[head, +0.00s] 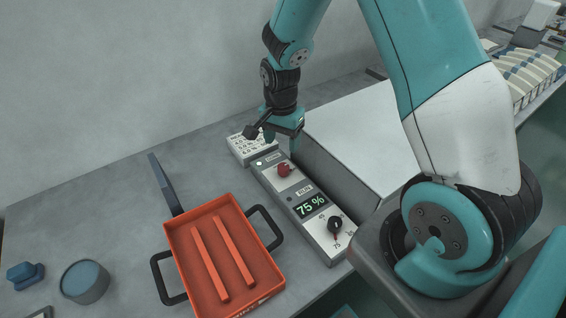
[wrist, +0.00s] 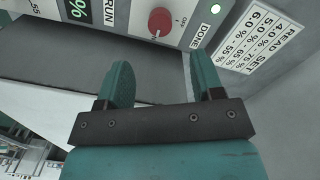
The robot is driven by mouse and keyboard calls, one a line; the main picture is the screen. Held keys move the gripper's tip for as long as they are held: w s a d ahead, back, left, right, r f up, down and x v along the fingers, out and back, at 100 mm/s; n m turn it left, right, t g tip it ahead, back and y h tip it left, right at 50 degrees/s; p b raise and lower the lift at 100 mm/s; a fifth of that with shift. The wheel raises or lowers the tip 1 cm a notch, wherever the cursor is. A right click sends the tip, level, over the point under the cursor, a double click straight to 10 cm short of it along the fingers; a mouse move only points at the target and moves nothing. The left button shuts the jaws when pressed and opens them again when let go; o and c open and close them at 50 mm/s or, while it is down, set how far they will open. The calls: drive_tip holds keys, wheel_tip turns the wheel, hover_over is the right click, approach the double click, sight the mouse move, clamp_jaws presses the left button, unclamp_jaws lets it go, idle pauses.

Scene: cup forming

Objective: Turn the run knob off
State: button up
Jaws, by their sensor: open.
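The red run knob (head: 283,169) sits on the upper part of a light grey control panel (head: 265,178). It also shows near the top of the wrist view (wrist: 160,21), with the RUN label to its left and small position marks to its right. A pale line on the knob points toward its lower side in that view; I cannot tell its setting for sure. My gripper (head: 284,133) hangs just above and beyond the knob. In the wrist view its two teal fingers (wrist: 160,68) are apart with nothing between them, and the knob lies beyond their tips.
A display (head: 311,205) reads 75 %, and a black dial (head: 335,224) is below it. A lit indicator (wrist: 215,9) is by the DONE label. A printed sign (head: 243,148) stands behind the panel. A grey box (head: 350,130) is at right, an orange tray (head: 217,290) at left.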

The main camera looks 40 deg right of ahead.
sight(283, 166)
wheel_tip(283, 166, down, 9)
drive_tip(key=shift+s+f+p, duration=0.1)
drive_tip(key=shift+p, duration=0.5)
drive_tip(key=c, duration=0.9)
